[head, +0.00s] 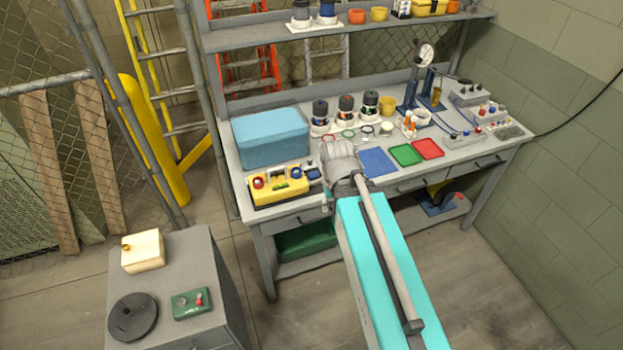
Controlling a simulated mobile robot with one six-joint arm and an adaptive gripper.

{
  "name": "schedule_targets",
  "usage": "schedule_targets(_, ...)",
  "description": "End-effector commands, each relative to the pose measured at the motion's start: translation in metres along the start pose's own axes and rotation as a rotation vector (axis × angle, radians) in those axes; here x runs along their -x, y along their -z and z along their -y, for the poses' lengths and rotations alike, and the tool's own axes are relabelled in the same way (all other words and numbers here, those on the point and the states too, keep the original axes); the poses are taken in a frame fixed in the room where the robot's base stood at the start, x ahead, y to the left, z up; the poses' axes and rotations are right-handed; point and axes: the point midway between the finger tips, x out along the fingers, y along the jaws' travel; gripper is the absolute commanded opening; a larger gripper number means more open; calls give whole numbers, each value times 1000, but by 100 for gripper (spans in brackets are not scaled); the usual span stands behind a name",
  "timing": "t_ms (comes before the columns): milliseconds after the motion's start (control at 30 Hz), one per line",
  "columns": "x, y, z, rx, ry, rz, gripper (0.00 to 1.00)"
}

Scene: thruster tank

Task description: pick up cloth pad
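A flat blue square pad (379,162) lies on the grey workbench (463,162), just right of the grey end of my arm. It looks like the cloth pad, but its material is too small to make out. A flat green piece (407,155) and a flat red piece (428,149) lie to its right. My arm reaches over the front edge of the bench, and its grey end (341,160) shows left of the blue pad. I cannot make out the fingers there or whether they hold anything.
A light-blue box (271,138) and a yellow control box (284,187) stand on the left of the bench. Several dark jars (345,108) stand behind the pads. Stands and instruments (470,96) fill the right. A grey cabinet (190,250) stands front left.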

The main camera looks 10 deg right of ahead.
Motion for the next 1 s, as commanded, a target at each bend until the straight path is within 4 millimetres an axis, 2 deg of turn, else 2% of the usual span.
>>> schedule_targets(567, -2, 0, 0, 0, 0, 0, 49)
schedule_targets(767, -20, 0, 0, 0, 0, 0, 49)
schedule_targets(1000, -52, 0, 0, 1, 0, 0, 49)
